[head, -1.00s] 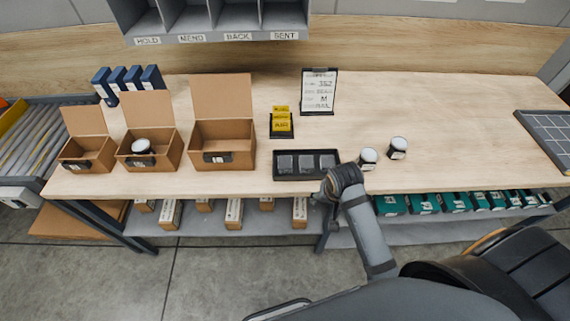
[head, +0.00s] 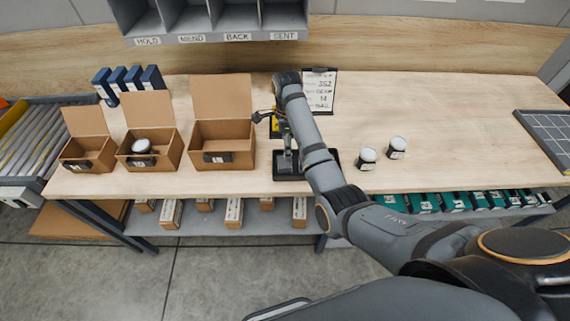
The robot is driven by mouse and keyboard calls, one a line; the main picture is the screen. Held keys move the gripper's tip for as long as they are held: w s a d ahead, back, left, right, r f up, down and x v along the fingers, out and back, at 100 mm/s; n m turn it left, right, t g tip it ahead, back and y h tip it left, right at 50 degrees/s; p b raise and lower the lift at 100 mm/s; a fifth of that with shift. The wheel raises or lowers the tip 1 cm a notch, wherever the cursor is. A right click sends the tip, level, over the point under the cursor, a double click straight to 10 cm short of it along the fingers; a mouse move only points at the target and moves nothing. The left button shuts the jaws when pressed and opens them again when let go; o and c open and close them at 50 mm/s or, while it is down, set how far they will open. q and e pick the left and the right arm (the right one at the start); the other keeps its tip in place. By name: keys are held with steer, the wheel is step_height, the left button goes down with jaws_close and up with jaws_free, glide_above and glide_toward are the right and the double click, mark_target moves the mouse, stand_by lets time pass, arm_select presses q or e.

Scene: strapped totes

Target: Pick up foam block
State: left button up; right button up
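The black tray (head: 293,178) lies near the front edge of the table and is mostly hidden behind my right arm. The dark grey square blocks in it, which may be the foam blocks, are now covered by my arm and gripper. My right gripper (head: 286,168) points down over the left part of the tray. It is small and dark against the tray, so I cannot tell whether its fingers are open or touch a block. My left gripper is not in view.
Three open cardboard boxes (head: 222,132) stand to the left; the middle one holds a white-topped jar (head: 141,146). Two similar jars (head: 367,158) stand right of the tray.

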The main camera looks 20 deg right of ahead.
mark_target(285, 162)
step_height(285, 162, down, 4)
steer(key=shift+w, duration=0.1)
steer(key=shift+f+p, duration=0.1)
steer(key=shift+p, duration=0.3)
steer(key=f, duration=0.1)
steer(key=f+p, duration=0.1)
steer(key=f, duration=0.2)
steer(key=shift+a, duration=0.3)
steer(key=shift+f, duration=0.5)
steer(key=shift+c, duration=0.4)
steer(key=c, duration=0.4)
